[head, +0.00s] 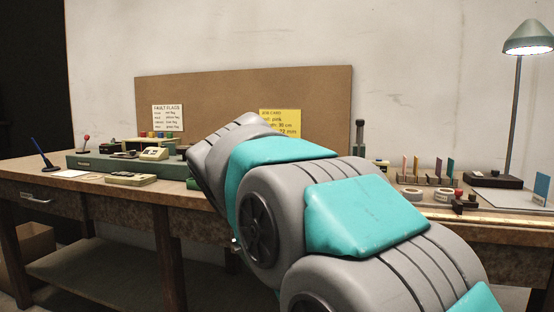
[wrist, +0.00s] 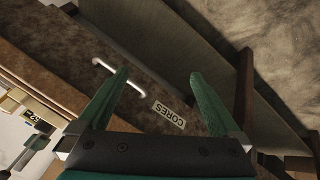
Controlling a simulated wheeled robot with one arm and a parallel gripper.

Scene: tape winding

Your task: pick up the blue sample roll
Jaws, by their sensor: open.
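My gripper (wrist: 159,74) shows in the wrist view with its two green fingers wide apart and nothing between them. It faces the front of a drawer (wrist: 140,92) labelled CORES, below the bench top. In the head view my own arm hides the gripper. Small coloured pieces (head: 160,134) stand in a row on a rack at the back left of the bench; they are too small to tell whether one is the blue sample roll. A blue piece (head: 541,184) with a pale label stands at the far right; I cannot tell whether it is the roll.
The wooden bench (head: 35,182) carries a long green machine (head: 92,161) on the left. A lamp (head: 527,40), several upright coloured cards and pale rings (head: 412,194) stand on the right. My arm blocks the bench's middle. A lower shelf (head: 110,270) is bare.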

